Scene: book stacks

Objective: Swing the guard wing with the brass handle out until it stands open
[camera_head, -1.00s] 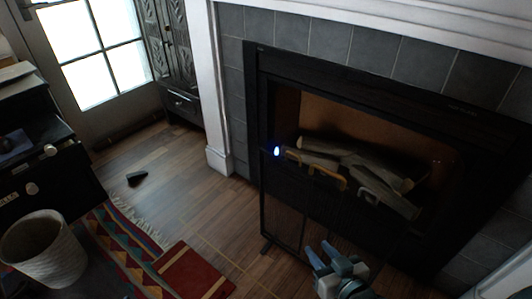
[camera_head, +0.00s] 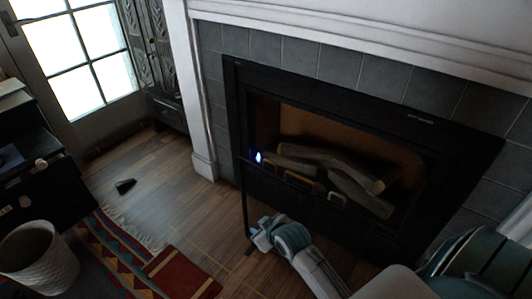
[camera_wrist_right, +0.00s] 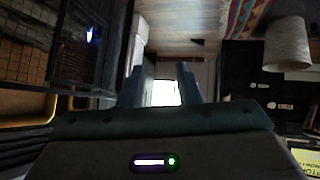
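The black fireplace guard (camera_head: 320,205) stands in front of the firebox. A thin dark upright edge (camera_head: 245,205) runs to the floor at its left; I cannot tell how far this wing is turned. Small brass-coloured handles or bars (camera_head: 300,181) show before the logs; which is the wing's handle is unclear. My right gripper (camera_head: 257,233) is low by the upright's foot, and its arm hides part of the guard's bottom. In the wrist view its two fingers (camera_wrist_right: 160,85) are apart with nothing between them, and a dark mesh panel (camera_wrist_right: 82,50) stands left of them. My left gripper is out of view.
Logs (camera_head: 335,170) and a blue glow (camera_head: 258,157) show at the firebox. A black wedge (camera_head: 125,186) lies on otherwise open wood floor.

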